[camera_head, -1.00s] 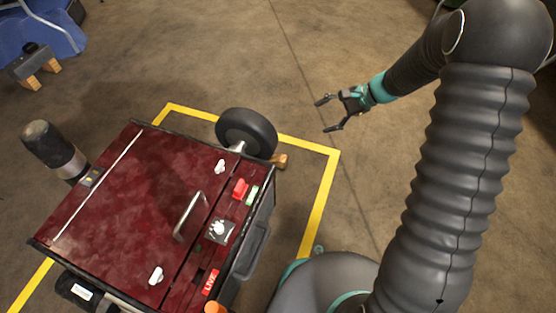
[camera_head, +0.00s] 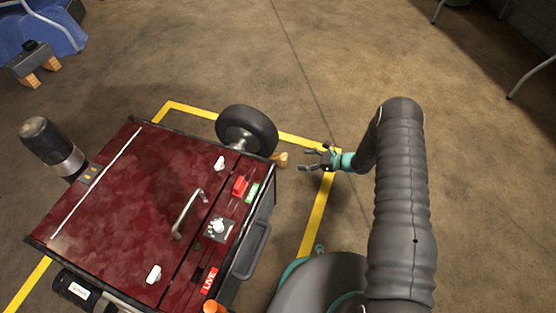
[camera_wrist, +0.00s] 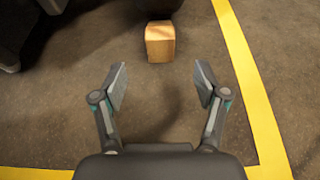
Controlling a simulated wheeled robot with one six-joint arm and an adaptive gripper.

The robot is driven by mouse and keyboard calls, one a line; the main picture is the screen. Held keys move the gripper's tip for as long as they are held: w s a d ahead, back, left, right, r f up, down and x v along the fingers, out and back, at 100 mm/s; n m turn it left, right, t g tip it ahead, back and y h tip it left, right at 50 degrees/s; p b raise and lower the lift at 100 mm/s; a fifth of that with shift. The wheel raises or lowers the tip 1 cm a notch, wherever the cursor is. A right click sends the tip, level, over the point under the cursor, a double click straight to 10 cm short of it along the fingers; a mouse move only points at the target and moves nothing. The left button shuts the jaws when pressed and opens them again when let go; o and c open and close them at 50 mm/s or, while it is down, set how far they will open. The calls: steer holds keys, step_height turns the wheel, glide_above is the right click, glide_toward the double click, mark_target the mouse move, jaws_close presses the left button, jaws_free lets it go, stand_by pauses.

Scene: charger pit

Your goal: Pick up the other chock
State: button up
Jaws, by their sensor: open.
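A wooden chock (camera_head: 281,159) sits on the floor beside the black wheel (camera_head: 247,130) of the red cart. In the wrist view the chock (camera_wrist: 160,41) is straight ahead, touching or close against the dark tyre above it. My gripper (camera_head: 308,159) is open and empty, just right of the chock in the head view. In the wrist view my gripper's fingertips (camera_wrist: 161,75) are spread wide, with the chock centred beyond them and a short gap of floor between.
The red-topped cart (camera_head: 120,210) stands inside a yellow floor line (camera_head: 318,215). A grey box on wooden feet (camera_head: 33,62) is at the far left by blue material (camera_head: 50,30). Open floor (camera_head: 430,80) lies behind and right of the arm.

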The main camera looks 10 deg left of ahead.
mark_target(276, 159)
steer(key=b+x, duration=0.1)
steer(key=x, duration=1.2)
steer(key=shift+a+f, duration=0.25)
steer(key=shift+a, duration=0.05)
steer(key=c, duration=1.3)
